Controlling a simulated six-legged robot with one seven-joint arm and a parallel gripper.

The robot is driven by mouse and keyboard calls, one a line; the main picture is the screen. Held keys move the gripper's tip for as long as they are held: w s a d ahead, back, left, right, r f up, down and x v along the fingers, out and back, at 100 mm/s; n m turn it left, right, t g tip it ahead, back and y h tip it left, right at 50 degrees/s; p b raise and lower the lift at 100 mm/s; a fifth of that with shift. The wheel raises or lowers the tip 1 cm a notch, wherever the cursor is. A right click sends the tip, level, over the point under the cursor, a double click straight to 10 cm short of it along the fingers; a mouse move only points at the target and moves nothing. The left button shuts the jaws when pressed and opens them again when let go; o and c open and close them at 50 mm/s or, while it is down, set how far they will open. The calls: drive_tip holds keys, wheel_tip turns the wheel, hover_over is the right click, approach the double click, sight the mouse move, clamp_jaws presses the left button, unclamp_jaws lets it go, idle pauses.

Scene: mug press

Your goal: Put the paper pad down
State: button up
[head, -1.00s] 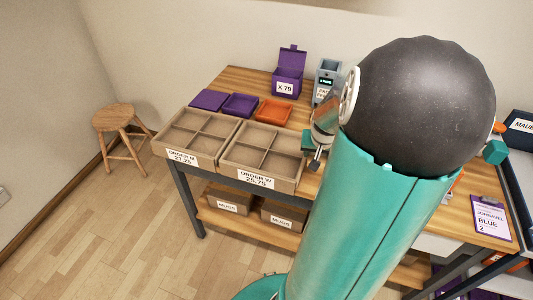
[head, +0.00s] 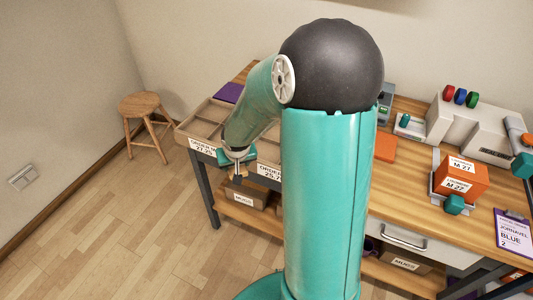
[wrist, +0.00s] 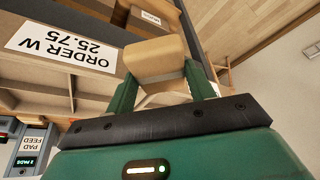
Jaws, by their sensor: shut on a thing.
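My gripper (head: 238,158) hangs at the front edge of the order trays in the head view, pointing down. In the wrist view my gripper (wrist: 160,88) has its green fingers shut on a tan paper pad (wrist: 155,56). The pad looks like a small block with rounded edges, and its underside is hidden. The ORDER W tray (wrist: 62,100) with its front label lies beside and behind the pad in the wrist view. In the head view this tray (head: 269,151) is partly hidden by my arm. I cannot tell whether the pad touches it.
The ORDER M tray (head: 203,127) stands to the left. The pad feed (wrist: 28,152) shows at the lower left of the wrist view. A mugs box (head: 243,196) sits on the shelf below. A stool (head: 146,108) stands at the left; the floor before the table is clear.

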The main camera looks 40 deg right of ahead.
drive_tip(key=w+a+f+n+y, duration=0.1)
drive_tip(key=w+a+f+n, duration=0.3)
drive_tip(key=w+a, duration=0.8)
drive_tip(key=a, duration=0.2)
drive_tip(key=shift+w+a+y, duration=0.15)
drive_tip(key=shift+a+y, duration=0.15)
drive_tip(key=shift+w, duration=0.35)
